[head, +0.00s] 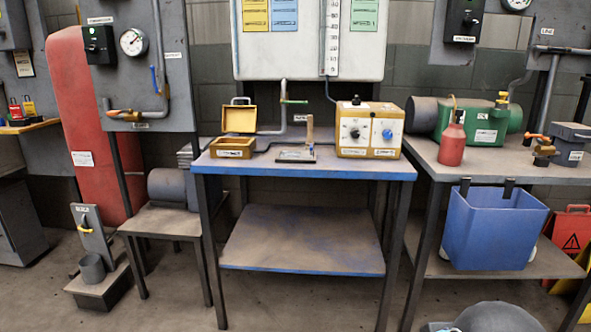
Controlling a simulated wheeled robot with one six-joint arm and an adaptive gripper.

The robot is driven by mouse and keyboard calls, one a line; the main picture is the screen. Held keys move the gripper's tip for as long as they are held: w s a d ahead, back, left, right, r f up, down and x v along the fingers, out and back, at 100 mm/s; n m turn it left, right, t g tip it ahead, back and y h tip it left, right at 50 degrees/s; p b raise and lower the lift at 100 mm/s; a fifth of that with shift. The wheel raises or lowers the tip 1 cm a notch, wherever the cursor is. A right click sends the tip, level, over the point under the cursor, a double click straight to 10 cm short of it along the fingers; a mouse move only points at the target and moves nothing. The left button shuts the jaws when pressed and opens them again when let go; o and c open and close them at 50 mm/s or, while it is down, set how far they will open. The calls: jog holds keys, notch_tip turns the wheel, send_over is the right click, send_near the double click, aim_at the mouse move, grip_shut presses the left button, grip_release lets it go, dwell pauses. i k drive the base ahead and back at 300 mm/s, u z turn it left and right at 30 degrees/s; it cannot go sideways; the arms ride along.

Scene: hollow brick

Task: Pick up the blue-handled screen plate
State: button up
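I cannot make out a plate with a blue handle in the head view. A small flat stand with a tan upright piece (310,132) sits on the middle table (290,173), between an open yellow box (236,147) and a yellow-edged control box (368,132) with a black and a blue knob. A grey upright plate (92,238) with a white label stands on a low base on the floor at the left, behind a small grey cup (93,268). My gripper is not in view.
A blue bin (494,229) hangs from the right table (430,157), which holds a red bottle (452,142) and a green cylinder (480,121). A grey stool (165,221) stands left of the middle table. The middle table's lower shelf (300,243) is bare.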

aim_at(284, 154)
jog(key=z, duration=0.65)
jog(key=i, duration=1.7)
jog(key=u, duration=0.75)
